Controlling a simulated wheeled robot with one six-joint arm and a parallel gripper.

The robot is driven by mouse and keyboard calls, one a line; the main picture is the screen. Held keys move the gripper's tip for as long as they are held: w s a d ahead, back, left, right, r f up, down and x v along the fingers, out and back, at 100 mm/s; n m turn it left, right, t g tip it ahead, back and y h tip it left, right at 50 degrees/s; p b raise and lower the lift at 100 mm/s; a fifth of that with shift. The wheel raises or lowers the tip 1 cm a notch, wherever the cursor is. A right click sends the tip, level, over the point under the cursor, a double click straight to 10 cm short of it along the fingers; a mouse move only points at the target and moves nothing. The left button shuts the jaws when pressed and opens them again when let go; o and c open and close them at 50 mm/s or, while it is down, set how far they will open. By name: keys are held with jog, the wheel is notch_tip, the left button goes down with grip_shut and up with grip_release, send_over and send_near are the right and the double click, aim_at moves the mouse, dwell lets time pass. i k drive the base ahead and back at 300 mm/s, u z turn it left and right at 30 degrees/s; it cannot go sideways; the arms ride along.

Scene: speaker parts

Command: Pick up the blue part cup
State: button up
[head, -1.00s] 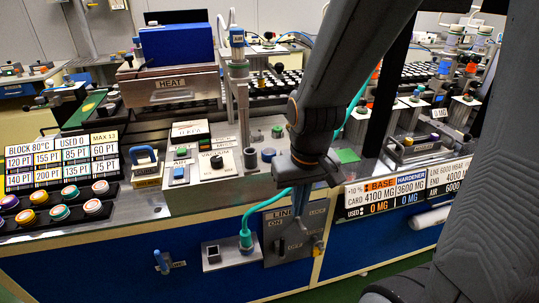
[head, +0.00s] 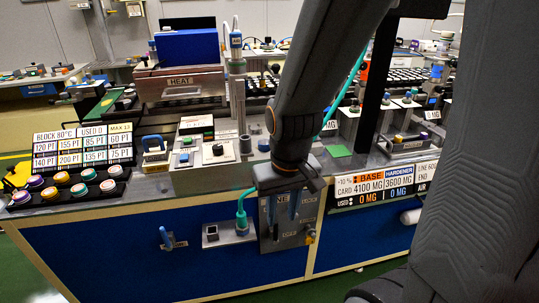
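I cannot single out a blue part cup with certainty. A black rack (head: 68,195) at the left holds several round cups with coloured lids: purple, orange, teal and pink. My gripper (head: 284,207) hangs down in front of the bench's front panel, well right of the rack. Its two bluish fingers are apart, with panel lettering showing between them, and I see nothing held. My arm hides part of the bench behind it.
A sign board (head: 83,146) stands behind the rack. A blue-handled block (head: 155,150), a switch box (head: 197,157) and the HEAT box (head: 180,84) stand on the bench. A teal cable connector (head: 242,222) sticks out in front. Green floor is free at the lower left.

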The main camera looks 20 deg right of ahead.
aim_at(264, 143)
jog(key=z, duration=0.8)
jog(key=i, duration=0.9)
jog(key=u, duration=0.1)
